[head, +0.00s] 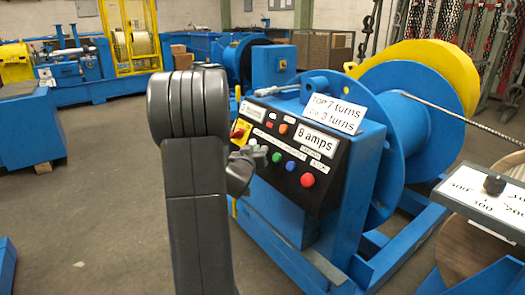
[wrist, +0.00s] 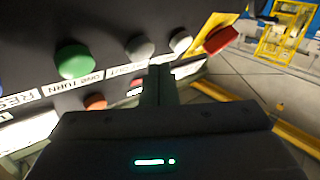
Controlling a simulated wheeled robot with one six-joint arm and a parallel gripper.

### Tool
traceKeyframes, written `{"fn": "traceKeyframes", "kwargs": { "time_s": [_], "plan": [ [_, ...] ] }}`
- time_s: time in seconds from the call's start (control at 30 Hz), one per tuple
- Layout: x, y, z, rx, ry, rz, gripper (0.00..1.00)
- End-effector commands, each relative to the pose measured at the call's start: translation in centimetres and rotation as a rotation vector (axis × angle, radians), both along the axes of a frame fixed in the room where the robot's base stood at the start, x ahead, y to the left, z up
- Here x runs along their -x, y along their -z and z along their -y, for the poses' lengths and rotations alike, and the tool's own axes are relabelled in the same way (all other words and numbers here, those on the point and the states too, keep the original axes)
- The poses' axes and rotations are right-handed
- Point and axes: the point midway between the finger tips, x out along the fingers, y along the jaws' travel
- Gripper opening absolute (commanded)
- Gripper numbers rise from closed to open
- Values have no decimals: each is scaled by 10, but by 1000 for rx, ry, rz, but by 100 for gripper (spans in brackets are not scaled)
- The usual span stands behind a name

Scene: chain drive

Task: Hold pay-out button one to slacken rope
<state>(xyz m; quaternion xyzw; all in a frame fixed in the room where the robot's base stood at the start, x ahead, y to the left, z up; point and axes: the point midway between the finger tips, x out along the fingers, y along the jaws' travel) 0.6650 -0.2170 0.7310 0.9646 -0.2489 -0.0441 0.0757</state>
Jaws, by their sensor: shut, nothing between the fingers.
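The black control panel (head: 320,150) is on the front of the blue winch in the head view. My gripper (head: 257,157) is shut and empty at the panel's left part. In the wrist view its fingertips (wrist: 160,72) are close to a grey button (wrist: 140,47) and a white button (wrist: 180,41). I cannot tell whether they touch either. A green button (wrist: 73,60) is to the left, with label strips below it, upside down and only partly readable. Which button is pay-out one is not readable. The rope (head: 491,130) runs from the drum to the right edge.
A red switch on a yellow plate (wrist: 221,40) is right of the white button. An orange button (wrist: 95,102) is below the green one. In the head view, a red button (head: 307,180) is at the panel's right.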

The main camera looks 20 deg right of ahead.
Motion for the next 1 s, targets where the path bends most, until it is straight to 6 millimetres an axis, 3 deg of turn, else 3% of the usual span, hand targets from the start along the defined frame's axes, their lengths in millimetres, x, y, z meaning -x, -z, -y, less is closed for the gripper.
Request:
{"fn": "traceKeyframes", "kwargs": {
  "time_s": [1.0],
  "plan": [
    [-2,4,7,0,0,-1,0]
  ]
}}
